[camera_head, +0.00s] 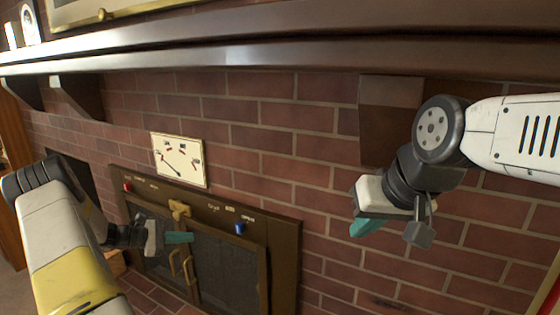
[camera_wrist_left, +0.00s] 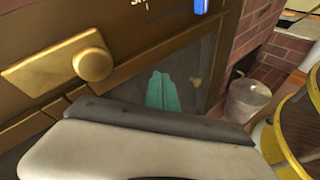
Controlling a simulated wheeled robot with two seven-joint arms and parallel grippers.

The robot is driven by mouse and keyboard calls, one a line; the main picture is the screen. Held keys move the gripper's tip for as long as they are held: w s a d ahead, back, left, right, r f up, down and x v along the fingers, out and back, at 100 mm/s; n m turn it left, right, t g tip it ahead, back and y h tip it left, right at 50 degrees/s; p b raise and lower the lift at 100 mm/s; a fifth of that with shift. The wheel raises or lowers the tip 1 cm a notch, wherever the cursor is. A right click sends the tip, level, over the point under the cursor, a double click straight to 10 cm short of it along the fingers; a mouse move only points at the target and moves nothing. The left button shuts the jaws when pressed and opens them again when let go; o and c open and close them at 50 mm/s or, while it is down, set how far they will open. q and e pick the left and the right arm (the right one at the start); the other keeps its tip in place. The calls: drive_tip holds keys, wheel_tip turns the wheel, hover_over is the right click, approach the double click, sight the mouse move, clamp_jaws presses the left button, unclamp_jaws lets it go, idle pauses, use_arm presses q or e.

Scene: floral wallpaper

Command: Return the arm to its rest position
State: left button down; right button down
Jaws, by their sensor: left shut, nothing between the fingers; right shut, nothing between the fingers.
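My left arm comes in from the left in the head view, and its left gripper (camera_head: 180,238) with teal fingertips is in front of the fireplace doors. The gripper is shut and empty. Its teal fingertips also show in the left wrist view (camera_wrist_left: 162,92), with a brass knob (camera_wrist_left: 92,64) to their left. My right gripper (camera_head: 364,228) hangs at the right in front of the brick wall, shut and empty, with its teal fingertips partly hidden by its own body.
The fireplace panel has a brass knob (camera_head: 180,209) and a blue switch (camera_head: 239,228). A dial plate (camera_head: 179,161) is on the brick wall above. A dark mantel shelf (camera_head: 280,55) runs across the top. In the left wrist view a bucket (camera_wrist_left: 247,100) stands by the bricks.

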use_arm(q)
drive_tip(key=s+d+r+m+g+y, duration=0.25)
drive_tip(key=s+d+r+m, duration=0.35)
drive_tip(key=r, duration=0.4)
drive_tip(key=s+d+r+m+g+y, duration=0.25)
drive_tip(key=s+d+r+m, duration=0.2)
drive_tip(key=d+r, duration=0.45)
drive_tip(key=s+d+r+m+t+y, duration=0.1)
drive_tip(key=s+r+m, duration=0.3)
drive_tip(key=s, duration=0.7)
drive_tip(key=s+d+r+m+t+y, duration=0.2)
drive_tip(key=s+r+m+y, duration=0.2)
drive_tip(key=s, duration=0.6)
drive_tip(key=shift+s+d+r+m+t, duration=0.2)
drive_tip(key=shift+s+r+m+t, duration=0.2)
drive_tip(key=shift+m, duration=0.35)
